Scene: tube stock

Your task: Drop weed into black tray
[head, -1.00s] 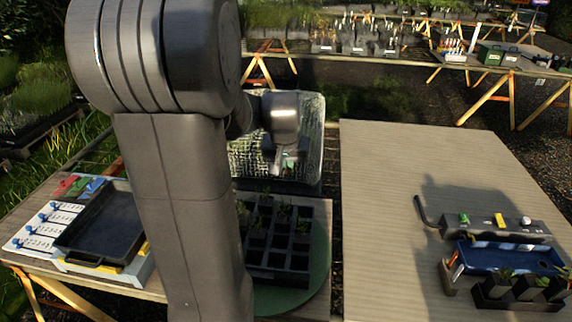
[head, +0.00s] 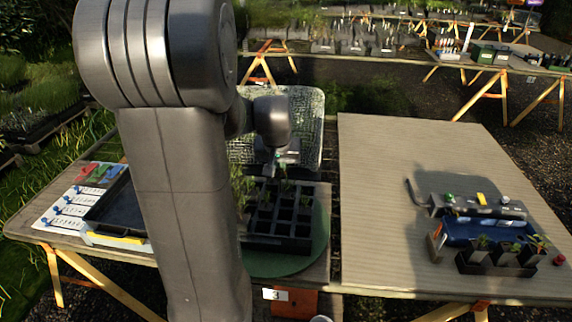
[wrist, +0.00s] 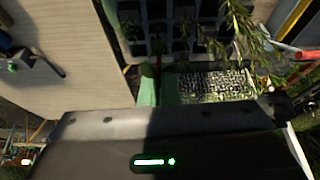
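The black tray (head: 122,208) lies on the left of the near table, partly hidden by my arm. A black cell tray (head: 290,243) with small green plants stands on a green round plate (head: 322,232). A taller leafy plant (head: 240,192) rises at its left side, and it also shows in the wrist view (wrist: 235,22). Which plant is the weed I cannot tell. My gripper (head: 284,166) hangs over the far edge of the cell tray. In the wrist view my fingers (wrist: 157,84) are close together near a thin dark stem; whether they hold it is unclear.
A sheet with blue knobs (head: 78,207) lies left of the black tray. A textured crate (head: 305,110) stands behind the cell tray. On the right table (head: 370,190) are a blue tray (head: 485,232) and potted seedlings (head: 500,256); its left part is clear.

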